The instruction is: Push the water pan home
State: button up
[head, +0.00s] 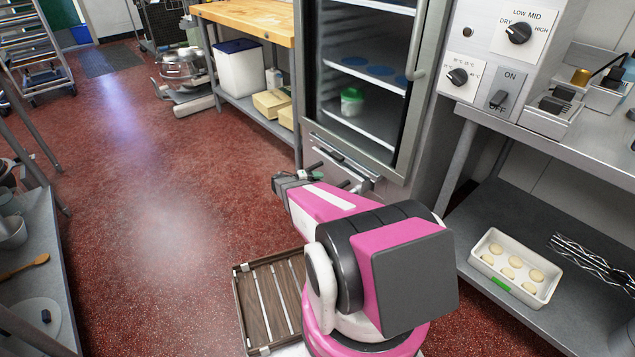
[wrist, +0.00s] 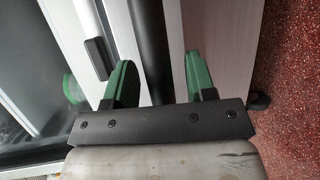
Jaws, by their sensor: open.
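The water pan appears to be the low metal drawer (head: 372,184) under the glass-fronted cabinet (head: 311,80). My arm hides part of its front, and I cannot tell how far it stands out. My gripper (head: 328,176) is at the drawer front, low by the cabinet. In the wrist view my gripper (wrist: 161,82) is open, with two green fingers apart and nothing clearly held. A dark bar (wrist: 150,40) runs past between the fingers. I cannot tell whether the fingers touch it.
A slatted wooden crate (head: 265,306) lies on the floor left of my base. A steel bench with a tray of dough pieces (head: 516,268) on its lower shelf stands at right. A wood-topped table (head: 250,18) is behind. The red floor (head: 165,200) at left is clear.

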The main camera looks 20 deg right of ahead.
aim_at(335, 172)
grip_shut()
jog(key=shift+w+d, duration=0.55)
jog(key=shift+d, duration=0.8)
jog(key=shift+w+d, duration=0.5)
jog(key=shift+d, duration=0.9)
jog(key=shift+w+d, duration=0.55)
jog(key=shift+d, duration=0.8)
grip_release()
jog(key=shift+d, duration=0.1)
jog(key=a, duration=0.3)
jog(key=a+r, duration=0.1)
jog(key=a, duration=0.3)
jog(key=a+r, duration=0.1)
jog(key=a, duration=0.2)
jog(key=shift+w+a, duration=0.25)
jog(key=shift+a, duration=0.1)
jog(key=shift+s, duration=0.1)
